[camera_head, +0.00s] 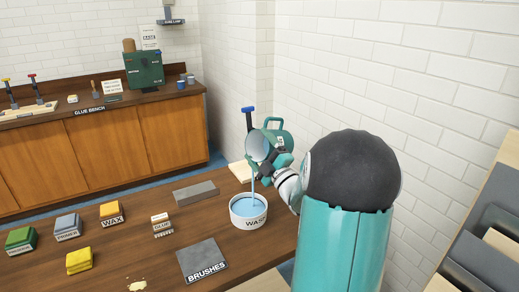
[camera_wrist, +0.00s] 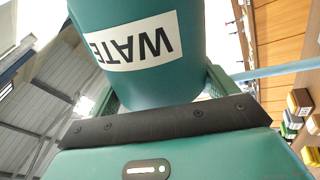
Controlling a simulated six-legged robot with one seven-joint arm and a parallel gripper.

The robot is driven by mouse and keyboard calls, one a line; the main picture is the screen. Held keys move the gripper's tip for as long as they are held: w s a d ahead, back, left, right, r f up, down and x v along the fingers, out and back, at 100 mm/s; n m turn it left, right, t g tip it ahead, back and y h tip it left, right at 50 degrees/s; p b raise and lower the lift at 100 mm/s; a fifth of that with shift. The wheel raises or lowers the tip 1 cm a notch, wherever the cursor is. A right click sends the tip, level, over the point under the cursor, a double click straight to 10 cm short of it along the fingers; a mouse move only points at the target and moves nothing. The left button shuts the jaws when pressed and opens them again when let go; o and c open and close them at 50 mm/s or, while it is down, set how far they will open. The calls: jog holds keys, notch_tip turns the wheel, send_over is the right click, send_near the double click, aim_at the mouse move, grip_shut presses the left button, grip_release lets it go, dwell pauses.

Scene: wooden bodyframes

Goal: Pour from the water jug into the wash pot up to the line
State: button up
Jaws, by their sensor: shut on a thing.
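The water jug (camera_head: 258,145) is tilted over the wash pot, its pale open mouth facing down to the left. In the wrist view the teal jug (camera_wrist: 140,75) fills the space between the fingers, its label upside down. My gripper (camera_head: 272,163) is shut on the jug; it also shows in the wrist view (camera_wrist: 162,88). A thin pale-blue stream (camera_head: 253,184) runs from the jug into the white wash pot (camera_head: 249,221), and shows in the wrist view (camera_wrist: 280,72). Blue water (camera_head: 248,206) stands in the pot. I cannot make out the line.
Left of the pot are a grey slab (camera_head: 195,193), a glue block (camera_head: 161,223), a brushes mat (camera_head: 203,262) and a wax block (camera_head: 111,214). A white wall is at the right.

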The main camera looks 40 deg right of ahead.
jog(key=shift+r, duration=0.1)
jog(key=m, duration=0.1)
jog(key=r+m+h, duration=0.1)
jog(key=m, duration=0.1)
jog(key=shift+a+r+g, duration=0.1)
jog(key=shift+r+g, duration=0.1)
jog(key=shift+g, duration=0.1)
jog(key=m, duration=0.1)
jog(key=m+h, duration=0.1)
jog(key=shift+r+m+g, duration=0.3)
jog(key=shift+r+m, duration=0.05)
jog(key=shift+m, duration=0.05)
jog(key=r+m, duration=0.1)
jog(key=m, duration=0.1)
jog(key=m+g+h, duration=0.1)
jog(key=shift+r+m+h, duration=0.3)
jog(key=shift+r+m, duration=0.05)
jog(key=shift+m, duration=0.05)
notch_tip(320, 180, up, 2)
jog(key=m+g+h, duration=0.1)
jog(key=m+g, duration=0.1)
jog(key=m, duration=0.2)
jog(key=shift+m, duration=0.3)
jog(key=r+m+g, duration=0.1)
jog(key=m, duration=0.2)
jog(key=shift+r, duration=0.1)
